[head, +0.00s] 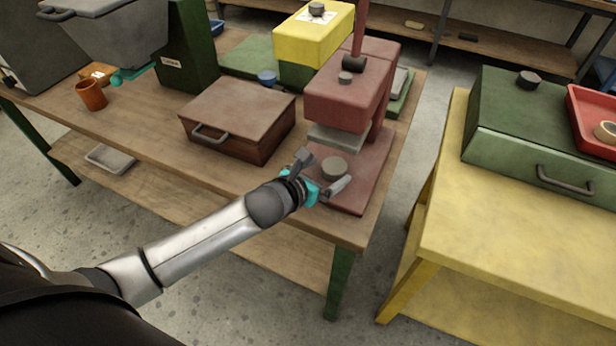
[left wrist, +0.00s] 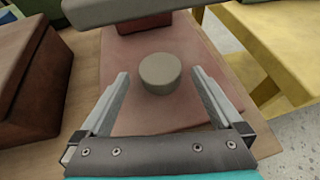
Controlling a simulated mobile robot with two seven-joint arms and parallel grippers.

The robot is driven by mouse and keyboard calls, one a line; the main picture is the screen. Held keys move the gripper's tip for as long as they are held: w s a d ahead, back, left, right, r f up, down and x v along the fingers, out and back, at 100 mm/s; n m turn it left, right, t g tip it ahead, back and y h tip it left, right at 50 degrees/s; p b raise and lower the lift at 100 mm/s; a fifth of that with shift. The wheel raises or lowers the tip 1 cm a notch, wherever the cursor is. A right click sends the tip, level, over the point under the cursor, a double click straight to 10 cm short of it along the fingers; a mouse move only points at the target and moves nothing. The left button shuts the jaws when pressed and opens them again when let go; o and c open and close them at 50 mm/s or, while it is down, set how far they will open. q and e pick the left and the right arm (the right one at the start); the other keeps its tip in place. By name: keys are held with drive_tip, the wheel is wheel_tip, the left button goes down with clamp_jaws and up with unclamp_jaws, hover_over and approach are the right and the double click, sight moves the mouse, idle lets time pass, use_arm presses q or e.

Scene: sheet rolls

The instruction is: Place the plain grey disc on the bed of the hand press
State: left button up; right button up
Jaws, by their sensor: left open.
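The plain grey disc (head: 334,168) lies flat on the red bed (head: 352,194) of the hand press (head: 345,101), in front of the grey pressing plate. My left gripper (head: 325,174) is at the front of the bed with its jaws open. In the left wrist view the grey disc (left wrist: 160,73) stands on the red bed (left wrist: 140,117), just beyond and between the two spread fingers (left wrist: 159,84), with a gap on each side. The pressing plate (left wrist: 128,10) shows beyond the disc. My right gripper is not in view.
A brown box (head: 238,118) with a handle stands left of the press on the wooden bench (head: 150,128). A yellow table (head: 500,221) at the right carries a green box (head: 520,138) and a red tray (head: 578,105). An orange cup (head: 91,95) is at the left.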

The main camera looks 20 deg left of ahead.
use_arm(q)
drive_tip(key=p+v, duration=0.2)
drive_tip(key=v, duration=0.7)
drive_tip(key=shift+s, duration=0.2)
